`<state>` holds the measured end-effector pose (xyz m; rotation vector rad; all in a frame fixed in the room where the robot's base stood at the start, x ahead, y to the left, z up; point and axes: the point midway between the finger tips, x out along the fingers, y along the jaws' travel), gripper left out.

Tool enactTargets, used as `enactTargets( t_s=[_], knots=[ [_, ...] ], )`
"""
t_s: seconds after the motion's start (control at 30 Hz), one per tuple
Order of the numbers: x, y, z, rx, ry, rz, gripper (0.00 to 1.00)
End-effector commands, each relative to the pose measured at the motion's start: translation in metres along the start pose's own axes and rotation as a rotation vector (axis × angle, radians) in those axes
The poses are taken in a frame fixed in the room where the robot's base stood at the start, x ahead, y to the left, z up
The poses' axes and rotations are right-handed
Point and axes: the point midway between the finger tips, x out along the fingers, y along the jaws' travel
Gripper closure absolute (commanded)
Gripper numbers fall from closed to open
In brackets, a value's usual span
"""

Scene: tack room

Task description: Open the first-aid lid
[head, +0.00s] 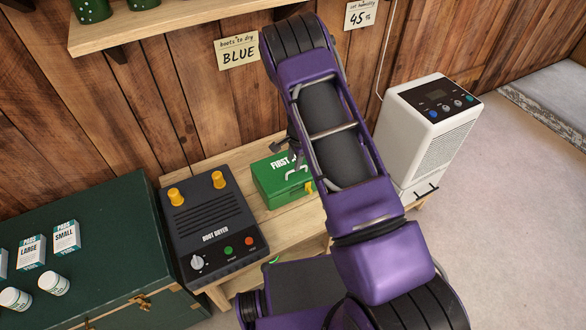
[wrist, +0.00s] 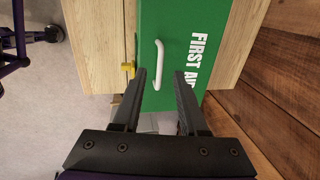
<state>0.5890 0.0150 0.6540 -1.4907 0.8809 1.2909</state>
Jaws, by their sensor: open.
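The green first-aid box (head: 270,185) sits on the wooden bench, its lid down, partly hidden behind my purple arm in the head view. In the wrist view its green lid (wrist: 178,70) carries white "FIRST AID" lettering, partly covered by a finger. A white handle (wrist: 159,62) stands on the lid, and a yellow latch (wrist: 128,68) shows at the box's edge. My gripper (wrist: 161,75) is open, and nothing is between its fingers. The fingers appear over the lid, near the handle's lower end; the exact gap is unclear.
A black boot dryer (head: 211,222) stands left of the box on the wooden bench (head: 232,165). A white dehumidifier (head: 425,125) stands to the right. A dark green trunk (head: 85,245) holds small boxes and jars. A wooden shelf (head: 165,22) juts from the wall above.

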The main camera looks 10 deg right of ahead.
Motion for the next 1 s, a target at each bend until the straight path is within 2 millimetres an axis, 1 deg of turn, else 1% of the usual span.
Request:
enactTargets(
  t_s=[0.03, 0.1, 0.2, 0.3, 0.43, 0.67, 0.77, 0.9, 1.0],
  knots=[
    [0.013, 0.001, 0.000, 0.000, 0.000, 0.001, 0.58],
    [0.024, 0.000, 0.000, 0.001, 0.000, 0.000, 0.58],
    [0.037, 0.000, 0.000, -0.001, 0.001, -0.001, 0.58],
    [0.045, 0.000, 0.000, -0.001, 0.001, -0.001, 0.58],
    [0.049, -0.001, 0.000, -0.001, 0.001, -0.002, 0.58],
    [0.049, -0.001, 0.000, -0.001, 0.001, -0.002, 0.58],
    [0.049, -0.001, 0.000, -0.001, 0.001, -0.002, 0.74],
    [0.049, -0.001, 0.000, -0.001, 0.001, -0.002, 0.99],
    [0.049, -0.001, 0.000, -0.001, 0.001, -0.002, 1.00]
  ],
)
